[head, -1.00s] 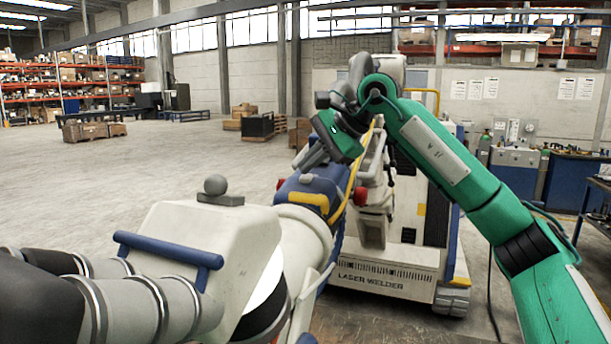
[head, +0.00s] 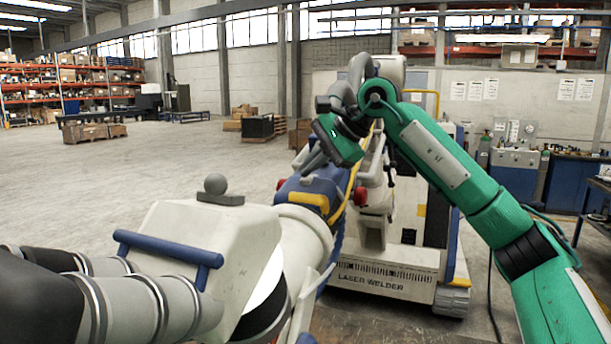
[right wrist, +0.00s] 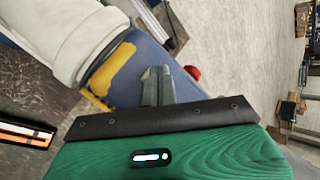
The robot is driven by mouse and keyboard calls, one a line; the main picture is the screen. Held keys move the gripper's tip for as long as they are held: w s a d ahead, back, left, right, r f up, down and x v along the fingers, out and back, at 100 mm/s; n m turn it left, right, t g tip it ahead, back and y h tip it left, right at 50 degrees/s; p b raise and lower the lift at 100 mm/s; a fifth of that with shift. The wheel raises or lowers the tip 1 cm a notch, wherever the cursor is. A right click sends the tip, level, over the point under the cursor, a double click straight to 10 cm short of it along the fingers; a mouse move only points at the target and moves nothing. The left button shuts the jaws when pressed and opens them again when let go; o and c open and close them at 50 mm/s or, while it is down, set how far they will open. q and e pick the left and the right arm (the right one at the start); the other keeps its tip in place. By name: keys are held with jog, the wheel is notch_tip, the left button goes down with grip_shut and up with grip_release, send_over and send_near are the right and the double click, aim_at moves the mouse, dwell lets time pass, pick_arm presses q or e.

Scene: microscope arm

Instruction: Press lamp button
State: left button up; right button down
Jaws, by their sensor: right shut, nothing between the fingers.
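A large off-white jointed device (head: 185,235) with a blue bar handle (head: 165,250) fills the lower left of the head view. Its round section joins a blue head (head: 310,190) with a yellow part (head: 308,199). Red knobs (head: 360,196) show at its sides, one also in the right wrist view (right wrist: 193,73). My right gripper (head: 310,163) is shut and empty, its fingertips close over the blue head. In the right wrist view the fingers (right wrist: 153,82) lie in front of the blue surface beside the yellow part; contact cannot be told. I cannot make out a lamp button. My left gripper is out of view.
A white laser welder (head: 385,278) stands close behind the blue head, with a yellow cable (head: 352,185) hanging beside it. A blue workbench (head: 575,180) is at the right. The floor at the left is open, with crates and shelves far back.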

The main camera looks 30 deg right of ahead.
jog(key=shift+r, duration=0.35)
jog(key=shift+p, duration=0.35)
jog(key=shift+s+a+r+p, duration=0.15)
jog(key=shift+r+p, duration=0.25)
jog(key=shift+r, duration=0.25)
jog(key=shift+s+a+r+p, duration=0.15)
jog(key=shift+r+p, duration=0.4)
jog(key=shift+r, duration=0.2)
jog(key=shift+s+a+r+p, duration=0.15)
jog(key=shift+r+p, duration=0.35)
jog(key=shift+r, duration=0.25)
jog(key=shift+s+a+r+p, duration=0.1)
jog(key=shift+a+r+p, duration=0.05)
jog(key=shift+r+p, duration=0.5)
jog(key=shift+r, duration=0.1)
